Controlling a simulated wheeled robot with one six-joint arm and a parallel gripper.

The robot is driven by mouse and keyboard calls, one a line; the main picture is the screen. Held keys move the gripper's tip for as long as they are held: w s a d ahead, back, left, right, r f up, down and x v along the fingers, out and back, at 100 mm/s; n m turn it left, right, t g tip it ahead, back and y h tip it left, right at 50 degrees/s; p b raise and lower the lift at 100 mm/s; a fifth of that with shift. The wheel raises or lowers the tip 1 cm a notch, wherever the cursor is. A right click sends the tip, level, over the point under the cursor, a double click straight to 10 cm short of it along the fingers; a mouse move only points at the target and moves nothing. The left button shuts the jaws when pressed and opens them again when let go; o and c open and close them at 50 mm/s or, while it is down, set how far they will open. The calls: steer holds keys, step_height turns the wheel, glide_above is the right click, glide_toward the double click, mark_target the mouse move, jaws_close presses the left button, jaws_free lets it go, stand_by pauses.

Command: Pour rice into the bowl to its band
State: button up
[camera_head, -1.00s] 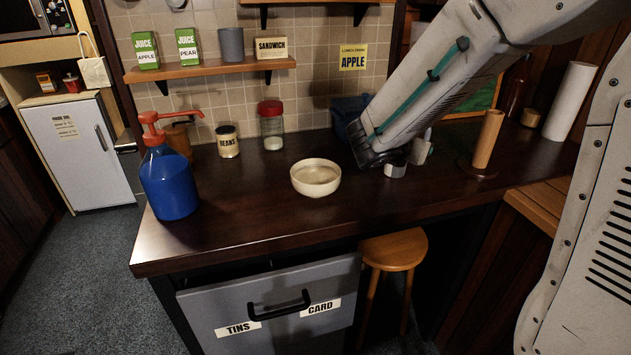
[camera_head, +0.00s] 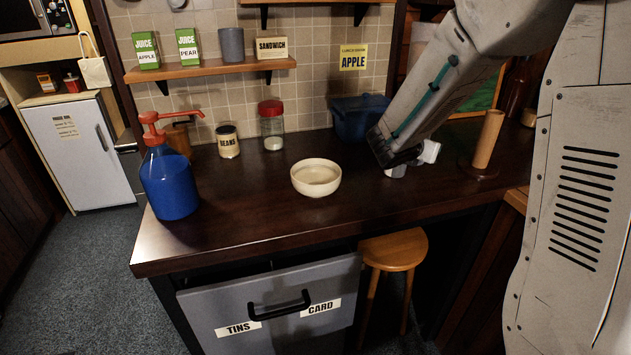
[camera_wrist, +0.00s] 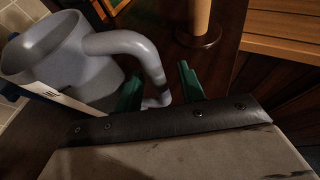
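The cream bowl (camera_head: 316,178) stands upright on the dark counter, left of my gripper; its band cannot be made out, and I cannot tell what is inside. A pale grey jug (camera_wrist: 85,60) with a curved handle shows in the wrist view, its label partly visible; its contents are hidden. In the head view my arm hides most of it, leaving pale parts (camera_head: 430,151) visible. My gripper (camera_wrist: 160,90) has its green fingers spread on either side of the jug's handle, with gaps visible.
A blue soap pump bottle (camera_head: 170,183) stands at the counter's left. A beans tin (camera_head: 228,142), a red-lidded jar (camera_head: 272,125) and a blue bin (camera_head: 358,117) stand at the back. A wooden upright holder (camera_head: 487,140) is right of my gripper. The counter around the bowl is clear.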

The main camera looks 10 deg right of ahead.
jaws_close()
steer(key=shift+r, duration=2.55)
